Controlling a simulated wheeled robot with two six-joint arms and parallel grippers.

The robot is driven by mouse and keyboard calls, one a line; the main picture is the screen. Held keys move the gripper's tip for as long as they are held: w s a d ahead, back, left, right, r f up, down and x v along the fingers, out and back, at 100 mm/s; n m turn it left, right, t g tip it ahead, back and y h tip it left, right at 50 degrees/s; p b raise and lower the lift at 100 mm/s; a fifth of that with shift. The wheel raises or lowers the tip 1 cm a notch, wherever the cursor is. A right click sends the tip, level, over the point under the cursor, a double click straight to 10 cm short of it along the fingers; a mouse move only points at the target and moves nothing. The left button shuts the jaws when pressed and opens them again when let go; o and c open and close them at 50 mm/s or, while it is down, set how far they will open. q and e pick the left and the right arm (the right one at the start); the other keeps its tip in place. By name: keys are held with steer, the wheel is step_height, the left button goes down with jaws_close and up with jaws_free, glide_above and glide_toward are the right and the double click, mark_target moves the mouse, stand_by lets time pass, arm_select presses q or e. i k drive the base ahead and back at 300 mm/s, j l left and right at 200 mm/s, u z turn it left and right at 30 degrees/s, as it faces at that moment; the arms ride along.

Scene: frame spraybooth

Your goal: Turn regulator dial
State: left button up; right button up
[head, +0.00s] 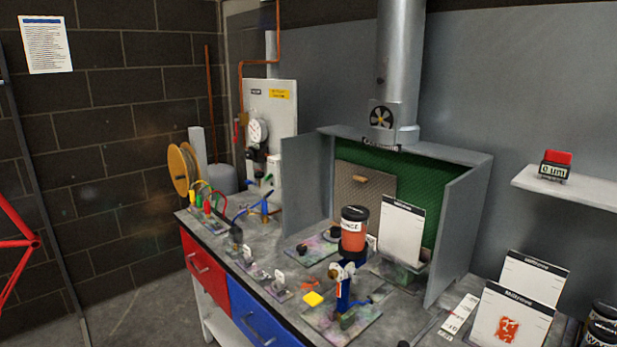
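A round white gauge (258,131) is mounted on a pale upright panel (284,118) behind the left end of the bench. Dark regulator parts (258,155) sit just below the gauge. They are small, and I cannot make out the dial's setting or markings. Neither of my grippers is in view, and nothing visible touches the gauge or the parts below it.
The grey workbench (225,243) has red and blue drawers. A cable reel (183,169) stands by its far left end. A grey booth (300,195) and a dark-lidded orange jar (353,233) are to the right. Open floor (130,310) lies left of the bench.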

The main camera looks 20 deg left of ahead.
mark_target(249, 154)
steer(key=i+j+z, duration=0.1)
steer(key=j, duration=0.25)
steer(key=i+j, duration=0.2)
steer(key=j, duration=0.2)
steer(key=i+j+z, duration=0.15)
steer(key=j, duration=0.2)
steer(key=i+j+z, duration=0.1)
steer(key=j, duration=0.3)
steer(key=i+j, duration=0.15)
steer(key=j, duration=0.25)
steer(key=z, duration=0.05)
